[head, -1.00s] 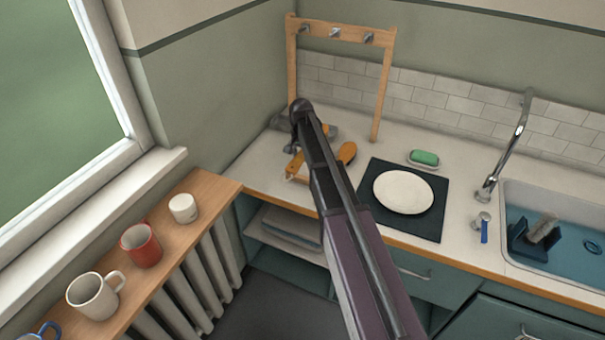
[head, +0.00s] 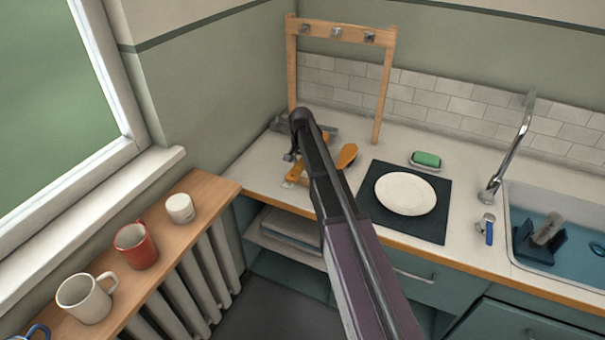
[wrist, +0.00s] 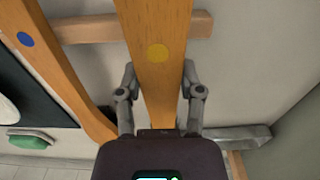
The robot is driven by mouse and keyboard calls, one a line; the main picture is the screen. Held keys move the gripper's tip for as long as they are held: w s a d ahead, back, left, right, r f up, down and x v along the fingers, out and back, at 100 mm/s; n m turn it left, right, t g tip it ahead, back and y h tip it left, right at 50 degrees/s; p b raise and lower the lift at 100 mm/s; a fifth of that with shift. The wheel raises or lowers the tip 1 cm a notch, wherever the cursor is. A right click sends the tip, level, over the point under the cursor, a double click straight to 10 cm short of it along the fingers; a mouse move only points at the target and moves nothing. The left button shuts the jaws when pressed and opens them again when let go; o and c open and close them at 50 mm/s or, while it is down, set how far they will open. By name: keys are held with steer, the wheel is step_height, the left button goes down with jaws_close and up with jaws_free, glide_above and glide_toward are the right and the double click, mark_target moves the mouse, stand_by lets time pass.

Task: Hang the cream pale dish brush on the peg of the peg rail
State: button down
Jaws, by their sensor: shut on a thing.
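My gripper (wrist: 160,88) is shut on a flat wooden handle (wrist: 158,25) with a yellow dot, seen close in the wrist view. An orange-brown handle (head: 297,173) shows below my gripper in the head view, above the counter's left part. The brush's head is hidden, so I cannot tell its cream colour. A second wooden handle (wrist: 60,68) with a blue dot lies to the left in the wrist view.
A white plate (head: 405,193) lies on a dark mat (head: 432,228). Green soap (head: 427,159), a tap (head: 512,150) and a sink (head: 558,205) are to the right. Mugs (head: 136,246) stand on the windowsill shelf. A grey bar (wrist: 235,136) lies near my gripper.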

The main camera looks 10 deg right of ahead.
steer(key=shift+f+b, duration=1.05)
steer(key=shift+f, duration=0.35)
steer(key=shift+c, duration=1.2)
jaws_free()
steer(key=shift+f, duration=0.1)
steer(key=shift+f, duration=0.1)
step_height(320, 180, up, 14)
steer(key=p, duration=1.3)
steer(key=shift+s, duration=0.1)
steer(key=shift+s, duration=0.1)
steer(key=s+n, duration=0.7)
steer(key=s, duration=2.2)
